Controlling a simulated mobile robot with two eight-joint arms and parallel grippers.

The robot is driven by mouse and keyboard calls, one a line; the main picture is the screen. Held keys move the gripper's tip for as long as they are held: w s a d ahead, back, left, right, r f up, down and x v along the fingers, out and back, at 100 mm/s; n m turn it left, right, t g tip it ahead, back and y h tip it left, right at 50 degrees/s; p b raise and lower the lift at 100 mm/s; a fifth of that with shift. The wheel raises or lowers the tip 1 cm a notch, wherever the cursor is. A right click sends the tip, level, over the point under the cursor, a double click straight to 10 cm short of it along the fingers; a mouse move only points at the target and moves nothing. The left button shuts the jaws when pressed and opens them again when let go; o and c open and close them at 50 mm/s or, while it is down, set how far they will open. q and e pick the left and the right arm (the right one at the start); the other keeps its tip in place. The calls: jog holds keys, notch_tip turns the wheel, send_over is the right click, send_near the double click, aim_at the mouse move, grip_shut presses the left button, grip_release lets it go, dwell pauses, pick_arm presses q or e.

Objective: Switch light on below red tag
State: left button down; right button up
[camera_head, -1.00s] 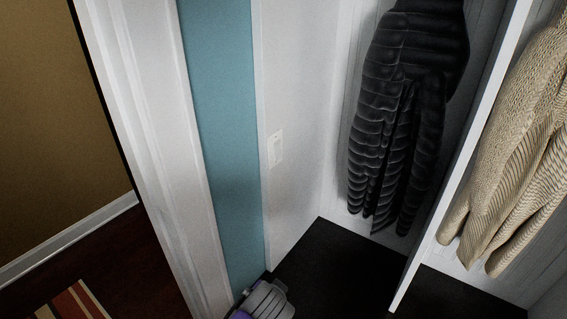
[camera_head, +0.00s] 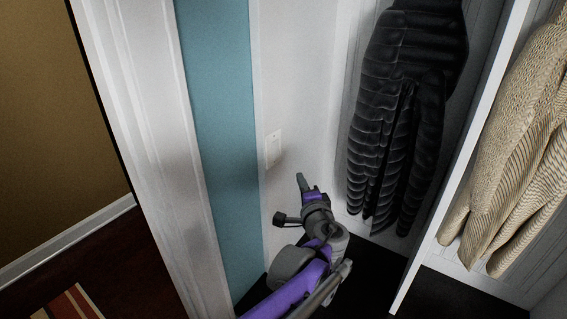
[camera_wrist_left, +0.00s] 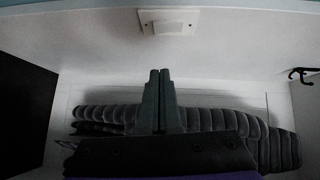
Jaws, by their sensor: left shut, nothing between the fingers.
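A white light switch (camera_head: 274,149) is on the white side panel of the closet, just right of the teal wall strip in the head view. It also shows at the top of the left wrist view (camera_wrist_left: 168,22), with a raised rocker on its plate. No red tag shows in these frames. My left gripper (camera_head: 301,178) is below and to the right of the switch, apart from it. Its two fingers (camera_wrist_left: 159,74) are together with nothing between them, pointing up toward the switch plate. My right gripper is not seen.
A black puffer jacket (camera_head: 405,120) hangs in the closet close to the right of my arm. A white divider (camera_head: 462,150) and a beige knit sweater (camera_head: 515,150) are farther right. A white door frame (camera_head: 150,150) stands left. A dark hook (camera_wrist_left: 303,75) shows in the wrist view.

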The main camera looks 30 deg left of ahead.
aim_at(279, 156)
pick_arm(q)
jog(key=s+a+x, duration=0.2)
jog(key=x, duration=1)
jog(key=shift+w+a+f+p, duration=0.2)
jog(key=shift+w+a+p, duration=0.15)
jog(key=shift+w+p, duration=0.05)
jog(key=shift+a, duration=0.35)
jog(key=shift+f, duration=0.15)
jog(key=shift+d, duration=0.1)
